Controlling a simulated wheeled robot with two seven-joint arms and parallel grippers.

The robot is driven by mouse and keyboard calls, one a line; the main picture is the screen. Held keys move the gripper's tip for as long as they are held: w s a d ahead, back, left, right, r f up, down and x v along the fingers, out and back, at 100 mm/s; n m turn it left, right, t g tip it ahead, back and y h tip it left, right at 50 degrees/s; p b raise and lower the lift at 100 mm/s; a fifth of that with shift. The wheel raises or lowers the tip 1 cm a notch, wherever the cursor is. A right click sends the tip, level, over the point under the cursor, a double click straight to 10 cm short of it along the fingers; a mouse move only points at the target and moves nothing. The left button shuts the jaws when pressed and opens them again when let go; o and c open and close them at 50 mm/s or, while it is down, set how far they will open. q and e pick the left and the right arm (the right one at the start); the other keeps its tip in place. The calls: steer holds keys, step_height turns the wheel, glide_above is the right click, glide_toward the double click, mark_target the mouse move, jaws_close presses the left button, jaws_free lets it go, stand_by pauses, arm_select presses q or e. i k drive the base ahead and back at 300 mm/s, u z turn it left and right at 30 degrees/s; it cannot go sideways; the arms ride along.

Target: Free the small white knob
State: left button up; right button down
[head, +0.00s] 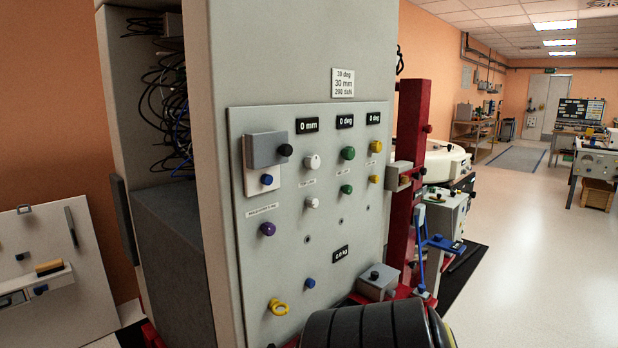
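A grey control panel (262,240) on the gantry's side faces me at an angle. Two white knobs stand out from it, one above the other. The upper white knob (312,162) looks larger. The lower, small white knob (312,202) sits below a small label and appears to be attached to the panel. How it is fixed cannot be seen. Nothing touches either knob. Neither of my grippers is in view.
Green (348,153), yellow (376,146), purple (267,229) and blue knobs crowd the panel. A grey box (266,149) juts out at its upper left. A red post (408,190) stands to the right. Loose wires hang at left.

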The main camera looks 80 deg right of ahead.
mark_target(312, 202)
steer(key=z, duration=0.4)
steer(key=i, duration=0.8)
steer(key=z, duration=1.4)
